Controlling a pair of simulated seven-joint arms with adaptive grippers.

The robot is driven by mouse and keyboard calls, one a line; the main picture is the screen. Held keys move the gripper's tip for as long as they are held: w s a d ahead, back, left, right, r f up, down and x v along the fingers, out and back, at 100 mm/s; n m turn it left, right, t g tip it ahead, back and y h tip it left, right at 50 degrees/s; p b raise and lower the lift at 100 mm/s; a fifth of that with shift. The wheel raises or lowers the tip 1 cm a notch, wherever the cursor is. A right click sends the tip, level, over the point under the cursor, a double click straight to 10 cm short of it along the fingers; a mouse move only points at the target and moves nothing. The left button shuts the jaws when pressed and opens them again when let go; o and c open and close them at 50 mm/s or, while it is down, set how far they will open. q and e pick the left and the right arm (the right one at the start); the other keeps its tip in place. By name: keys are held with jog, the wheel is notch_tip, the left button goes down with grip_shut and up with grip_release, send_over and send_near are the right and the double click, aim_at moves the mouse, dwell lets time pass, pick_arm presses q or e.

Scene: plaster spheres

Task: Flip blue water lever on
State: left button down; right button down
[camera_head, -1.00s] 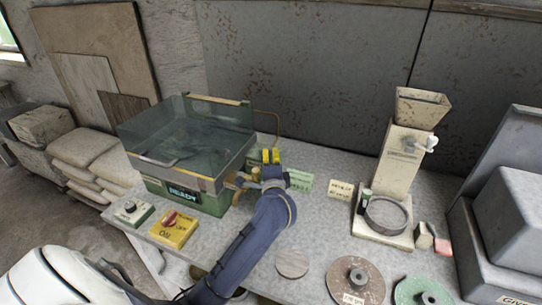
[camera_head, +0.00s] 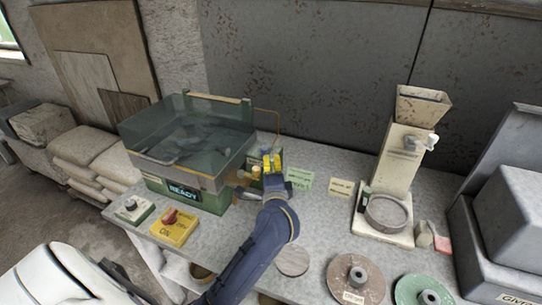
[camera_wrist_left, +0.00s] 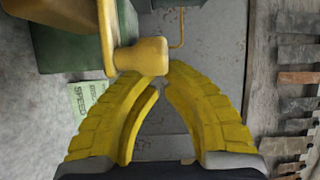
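My left gripper (camera_head: 271,164) has yellow fingers and stands at the right end of the green machine (camera_head: 207,201), beside a yellow-brown knob (camera_head: 256,172). In the left wrist view the left gripper's fingertips (camera_wrist_left: 163,70) come together, with no object seen between them. The knob (camera_wrist_left: 140,57) is just in front of the fingertips there and covers part of the left one; I cannot tell if they touch. I can make out no blue lever in either view; the gripper may hide it. My right gripper is not in view.
A yellow switch box (camera_head: 174,228) with a red knob and a smaller dial box (camera_head: 134,209) stand at the front left. A green card (camera_head: 299,178) is right of the gripper. A hopper machine (camera_head: 402,160) and discs (camera_head: 355,280) are at the right.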

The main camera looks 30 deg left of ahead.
pick_arm(q)
jog(key=v, duration=0.7)
jog(key=shift+s, duration=0.2)
jog(key=shift+d, duration=0.15)
